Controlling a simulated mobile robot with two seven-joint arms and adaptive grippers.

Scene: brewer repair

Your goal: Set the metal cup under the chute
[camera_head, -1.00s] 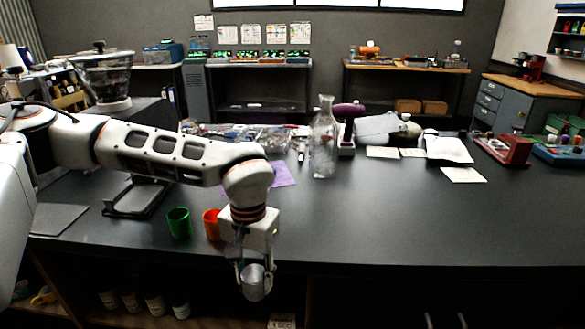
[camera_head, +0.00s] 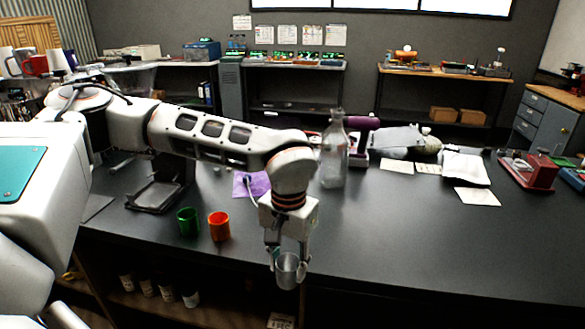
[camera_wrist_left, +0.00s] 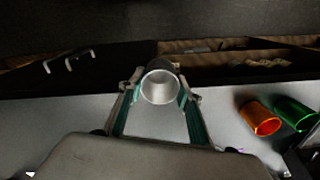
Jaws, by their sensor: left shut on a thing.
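My left gripper (camera_head: 287,258) is shut on the metal cup (camera_head: 287,273), a small silvery cup held in front of the counter's front edge. In the left wrist view the cup (camera_wrist_left: 160,90) sits between the two fingers, its round mouth facing the camera. A dark machine with a flat base tray (camera_head: 155,196) stands on the counter at left, partly behind my left arm. Its upper part is hidden, and I cannot make out the chute. My right gripper is not in view.
A green cup (camera_head: 188,222) and an orange cup (camera_head: 219,226) stand left of the held cup, near the front edge. A clear glass bottle (camera_head: 333,160) stands behind my gripper. The counter (camera_head: 400,225) is clear at front right.

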